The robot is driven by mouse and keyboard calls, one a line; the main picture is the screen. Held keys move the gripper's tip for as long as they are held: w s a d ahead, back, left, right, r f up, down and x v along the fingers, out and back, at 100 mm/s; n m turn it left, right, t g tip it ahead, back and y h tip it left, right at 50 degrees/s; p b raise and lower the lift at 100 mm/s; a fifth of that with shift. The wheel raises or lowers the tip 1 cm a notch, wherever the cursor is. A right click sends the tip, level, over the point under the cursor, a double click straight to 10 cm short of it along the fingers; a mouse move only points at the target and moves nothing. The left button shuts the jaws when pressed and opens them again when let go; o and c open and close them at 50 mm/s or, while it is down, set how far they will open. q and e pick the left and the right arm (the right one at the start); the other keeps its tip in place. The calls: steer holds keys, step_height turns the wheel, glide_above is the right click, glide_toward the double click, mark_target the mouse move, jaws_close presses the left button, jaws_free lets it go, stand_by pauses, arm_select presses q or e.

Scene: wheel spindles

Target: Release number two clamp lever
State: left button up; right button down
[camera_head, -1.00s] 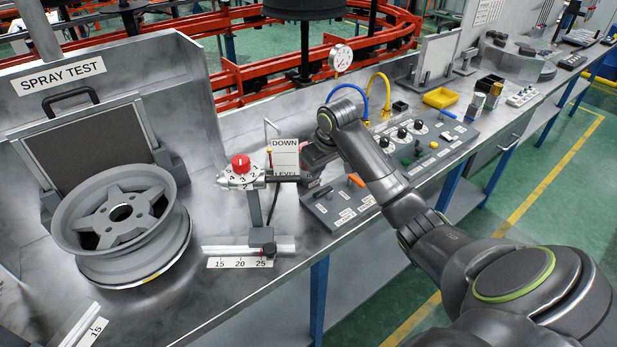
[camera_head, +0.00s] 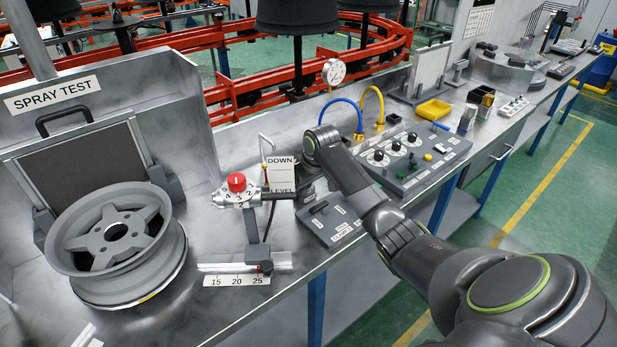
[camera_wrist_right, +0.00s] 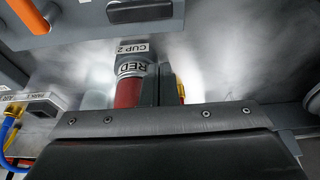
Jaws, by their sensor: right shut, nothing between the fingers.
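The small panel (camera_head: 335,232) of the clamp levers lies at the bench's front edge in the head view. A dark lever (camera_head: 318,208) shows on it; my right arm covers part of the panel. In the right wrist view an orange lever (camera_wrist_right: 28,16) is at the top left and a dark lever (camera_wrist_right: 140,11) at the top. I cannot read which is number two. My right gripper (camera_wrist_right: 160,85) is shut and empty, apart from both levers. My left gripper is not in view.
A red-knobbed device (camera_head: 237,182) on a slide and a grey wheel (camera_head: 118,238) stand left. A red cylinder labelled CUP 2 (camera_wrist_right: 128,92) is close to my right gripper.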

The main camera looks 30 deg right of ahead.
mark_target(319, 210)
steer(key=x, duration=0.3)
steer(key=shift+f, duration=0.1)
steer(key=s+p, duration=0.2)
steer(key=s, duration=0.1)
steer(key=shift+d, duration=0.15)
steer(key=shift+s, duration=0.5)
